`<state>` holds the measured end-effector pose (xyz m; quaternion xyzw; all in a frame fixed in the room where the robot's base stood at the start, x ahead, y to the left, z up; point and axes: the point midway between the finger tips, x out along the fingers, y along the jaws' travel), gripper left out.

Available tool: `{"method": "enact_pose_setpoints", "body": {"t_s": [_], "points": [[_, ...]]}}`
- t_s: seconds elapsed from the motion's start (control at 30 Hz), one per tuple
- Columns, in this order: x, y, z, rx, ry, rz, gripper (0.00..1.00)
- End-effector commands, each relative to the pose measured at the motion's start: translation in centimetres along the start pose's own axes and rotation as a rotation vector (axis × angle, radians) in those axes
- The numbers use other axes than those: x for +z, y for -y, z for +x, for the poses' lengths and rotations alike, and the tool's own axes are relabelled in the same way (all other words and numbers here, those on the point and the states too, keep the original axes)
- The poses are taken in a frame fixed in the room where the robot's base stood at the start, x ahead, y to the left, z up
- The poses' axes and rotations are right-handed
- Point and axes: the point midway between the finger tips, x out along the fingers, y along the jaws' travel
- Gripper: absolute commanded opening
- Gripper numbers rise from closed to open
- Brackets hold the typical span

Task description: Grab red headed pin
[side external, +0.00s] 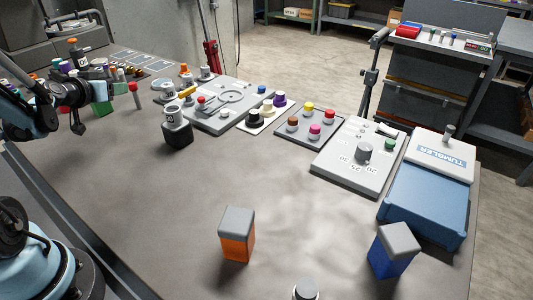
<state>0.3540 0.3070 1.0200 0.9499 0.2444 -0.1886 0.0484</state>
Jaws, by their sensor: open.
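A pin with a red head (134,86) and a slim body stands upright on the grey table at the upper left. My gripper (80,118) is at the far left, open, to the left of the pin and apart from it. A smaller red-topped knob (201,100) sits on a grey plate farther right.
Several small coloured pieces crowd the table behind my gripper. A dark jar (177,132), coloured-knob tray (309,124), dial panel (345,172) and blue tumbler (424,205) line the back and right. Orange (237,245) and blue (390,262) containers stand in front. The middle table is clear.

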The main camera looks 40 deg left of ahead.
Motion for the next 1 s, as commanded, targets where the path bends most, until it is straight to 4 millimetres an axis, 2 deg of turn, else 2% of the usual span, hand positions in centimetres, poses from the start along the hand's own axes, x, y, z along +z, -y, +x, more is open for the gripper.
{"method": "enact_pose_setpoints", "body": {"t_s": [0.17, 0.5, 0.83, 1.0], "points": [[0.2, 0.0, 1.1, 0.001, 0.000, 0.001, 0.57], [0.2, -0.1, 5.6, 0.002, 0.001, 0.001, 0.57], [0.1, -0.2, 7.5, 0.002, 0.001, 0.002, 0.57], [-0.2, -0.4, 9.8, 0.002, 0.000, 0.002, 0.57]]}}
